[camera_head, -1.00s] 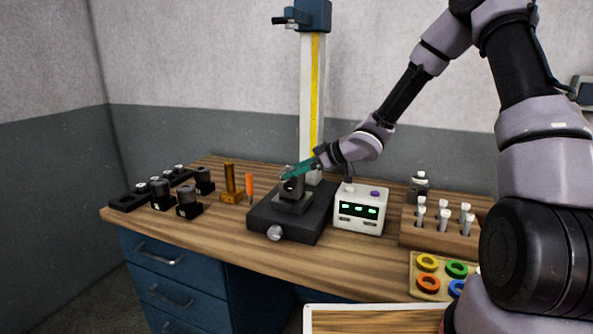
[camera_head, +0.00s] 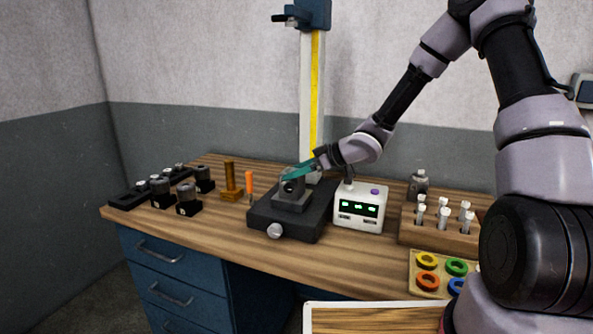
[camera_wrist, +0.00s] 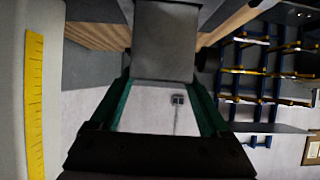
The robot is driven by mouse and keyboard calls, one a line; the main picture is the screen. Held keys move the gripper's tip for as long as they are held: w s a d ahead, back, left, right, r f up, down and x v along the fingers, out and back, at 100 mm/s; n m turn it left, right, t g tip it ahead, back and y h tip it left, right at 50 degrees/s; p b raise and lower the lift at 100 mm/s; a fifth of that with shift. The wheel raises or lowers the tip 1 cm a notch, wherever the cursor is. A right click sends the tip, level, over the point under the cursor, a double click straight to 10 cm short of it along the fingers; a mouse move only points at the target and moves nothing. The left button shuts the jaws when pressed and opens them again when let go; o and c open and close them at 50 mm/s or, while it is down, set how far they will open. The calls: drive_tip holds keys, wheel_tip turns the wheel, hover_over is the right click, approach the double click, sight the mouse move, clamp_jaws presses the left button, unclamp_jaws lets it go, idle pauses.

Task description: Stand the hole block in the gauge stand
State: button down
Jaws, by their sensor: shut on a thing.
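The hole block (camera_head: 291,187) is a grey block with a dark round hole in its front face. It sits upright at the gauge stand (camera_head: 262,215), a dark base with a silver knob and a tall white column with a yellow scale. My gripper (camera_head: 297,171), with teal fingers, comes in from the upper right and is shut on the block's top. In the wrist view the block (camera_wrist: 167,42) fills the space between the two teal fingers (camera_wrist: 166,80). Whether the block's underside fully touches its seat cannot be told.
A white display box (camera_head: 361,207) stands close on the right of the stand. Further right are a wooden rack (camera_head: 437,229) of vials and a tray of coloured rings (camera_head: 441,274). An orange post (camera_head: 249,185), a brass piece (camera_head: 230,188) and black holders stand left. The front bench strip is clear.

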drive_tip(key=shift+f, duration=0.95)
idle(0.6)
drive_tip(key=shift+c, duration=0.7)
unclamp_jaws()
drive_tip(key=shift+o, duration=0.7)
drive_tip(key=shift+f, duration=0.15)
drive_tip(key=v, duration=1)
drive_tip(key=shift+d+r, duration=0.2)
drive_tip(key=shift+d, duration=0.1)
drive_tip(key=shift+d, duration=0.1)
